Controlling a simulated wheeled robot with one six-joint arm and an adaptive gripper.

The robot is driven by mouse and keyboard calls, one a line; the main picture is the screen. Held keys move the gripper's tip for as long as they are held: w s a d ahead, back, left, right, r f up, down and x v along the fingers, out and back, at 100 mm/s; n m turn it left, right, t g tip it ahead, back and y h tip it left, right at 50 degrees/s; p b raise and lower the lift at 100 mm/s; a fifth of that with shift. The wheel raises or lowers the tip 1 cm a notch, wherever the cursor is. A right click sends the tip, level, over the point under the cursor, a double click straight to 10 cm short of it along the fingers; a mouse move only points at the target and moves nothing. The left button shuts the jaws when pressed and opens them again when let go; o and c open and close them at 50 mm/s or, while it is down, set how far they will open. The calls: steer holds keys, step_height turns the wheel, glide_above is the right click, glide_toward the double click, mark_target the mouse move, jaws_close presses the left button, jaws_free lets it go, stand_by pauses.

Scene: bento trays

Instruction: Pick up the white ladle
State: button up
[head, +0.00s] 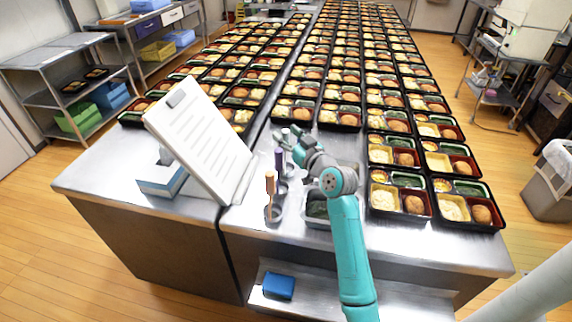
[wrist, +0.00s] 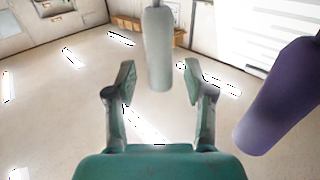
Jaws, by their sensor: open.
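The white ladle shows in the wrist view as a pale, rounded handle (wrist: 158,50) coming from the top edge, with its free end between the two fingers. My gripper (wrist: 158,80) is open, one finger on each side of that handle, with gaps visible on both sides. In the head view the white handle (head: 285,133) stands roughly upright among the utensils, close to my gripper (head: 282,139). The ladle's bowl is hidden.
A purple handle (wrist: 278,95) stands close on the right in the wrist view. It also shows in the head view (head: 278,158). A wooden-handled utensil (head: 270,183) stands in a metal holder (head: 274,213). A white tilted board (head: 195,135) is left; bento trays (head: 432,217) fill the right.

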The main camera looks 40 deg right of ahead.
steer(key=shift+w, duration=0.5)
jaws_close()
steer(key=shift+r, duration=0.1)
